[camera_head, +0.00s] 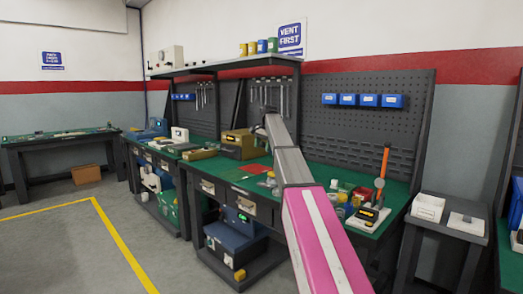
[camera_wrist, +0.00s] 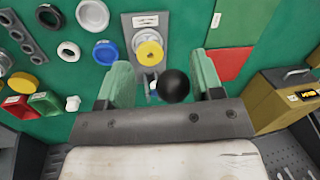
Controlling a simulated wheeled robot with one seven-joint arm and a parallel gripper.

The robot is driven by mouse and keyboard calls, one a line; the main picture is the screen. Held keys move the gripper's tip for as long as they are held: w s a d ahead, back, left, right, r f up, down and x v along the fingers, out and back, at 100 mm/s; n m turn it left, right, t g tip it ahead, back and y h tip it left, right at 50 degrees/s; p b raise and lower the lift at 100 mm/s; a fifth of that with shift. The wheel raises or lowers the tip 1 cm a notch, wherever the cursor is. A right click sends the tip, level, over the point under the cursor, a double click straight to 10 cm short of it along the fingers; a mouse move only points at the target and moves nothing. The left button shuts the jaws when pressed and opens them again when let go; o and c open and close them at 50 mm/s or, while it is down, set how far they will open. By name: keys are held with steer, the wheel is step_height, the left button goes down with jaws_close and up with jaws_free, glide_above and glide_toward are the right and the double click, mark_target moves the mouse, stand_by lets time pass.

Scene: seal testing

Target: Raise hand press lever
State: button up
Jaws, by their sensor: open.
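In the wrist view my gripper (camera_wrist: 163,68) has its two green fingers spread apart. A black ball knob (camera_wrist: 175,86), which looks like the end of the hand press lever, shows between the fingers, nearer the right one. I cannot tell whether a finger touches it. Beyond it a grey plate (camera_wrist: 141,24) carries a round yellow part (camera_wrist: 149,55); this looks like the hand press seen from above. The lever's shaft is mostly hidden behind the knob and gripper. In the head view my arm reaches to the bench and hides most of the press area.
Seal rings, including a blue one (camera_wrist: 106,50), and small red and green trays lie left in the wrist view. A red mat (camera_wrist: 234,56) and a brown-yellow box (camera_wrist: 283,97) are to the right. An orange-handled device (camera_head: 384,165) stands at the bench's right end.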

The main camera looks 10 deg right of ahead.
steer(key=shift+w+d+r, duration=0.1)
steer(key=shift+d+r, duration=0.4)
steer(key=shift+r, duration=0.35)
steer(key=shift+w+d+r, duration=0.1)
steer(key=shift+d+r, duration=0.35)
steer(key=shift+r, duration=0.45)
steer(key=shift+w+d+r, duration=0.1)
steer(key=shift+d+r, duration=0.4)
steer(key=shift+r, duration=0.35)
